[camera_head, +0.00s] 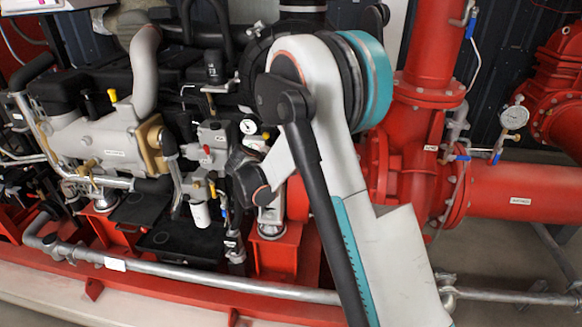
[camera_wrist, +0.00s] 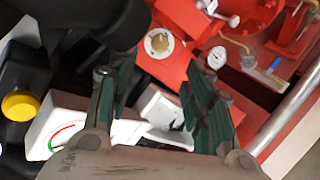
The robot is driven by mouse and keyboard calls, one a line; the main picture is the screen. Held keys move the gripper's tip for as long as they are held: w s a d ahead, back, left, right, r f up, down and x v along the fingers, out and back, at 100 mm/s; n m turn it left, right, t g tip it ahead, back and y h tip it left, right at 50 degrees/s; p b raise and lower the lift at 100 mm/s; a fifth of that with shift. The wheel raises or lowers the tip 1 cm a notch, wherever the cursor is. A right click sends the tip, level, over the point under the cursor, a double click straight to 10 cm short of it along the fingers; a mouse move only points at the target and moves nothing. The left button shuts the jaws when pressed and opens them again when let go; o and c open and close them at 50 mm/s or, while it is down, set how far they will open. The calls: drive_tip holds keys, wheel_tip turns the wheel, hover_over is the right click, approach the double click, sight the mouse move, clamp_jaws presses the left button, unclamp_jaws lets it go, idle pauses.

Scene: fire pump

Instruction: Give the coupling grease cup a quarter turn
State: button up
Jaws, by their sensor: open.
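A small round tan knob on a pale ring (camera_wrist: 158,43), which looks like the coupling grease cup, sits on a red housing (camera_wrist: 185,30) at the top middle of the wrist view. I cannot make it out in the head view, where my arm covers the middle. My gripper (camera_wrist: 158,75) is open, with its two green-padded fingers apart and nothing held between them. The knob shows beyond the fingertips, roughly in line with the gap and apart from both fingers. In the head view my gripper is hidden behind my arm.
In the wrist view, a white box with a coloured dial (camera_wrist: 62,132) and a yellow cap (camera_wrist: 20,104) lie left. A pressure gauge (camera_wrist: 217,57) and a blue-handled valve (camera_wrist: 277,64) lie right. In the head view, a long grey pipe (camera_head: 180,270) runs along the front.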

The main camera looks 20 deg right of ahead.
drive_tip(key=b+x, duration=0.3)
drive_tip(key=x, duration=0.9)
drive_tip(key=shift+w+d+f, duration=0.1)
drive_tip(key=shift+d+f, duration=0.05)
drive_tip(key=shift+f, duration=0.05)
drive_tip(key=c, duration=1.1)
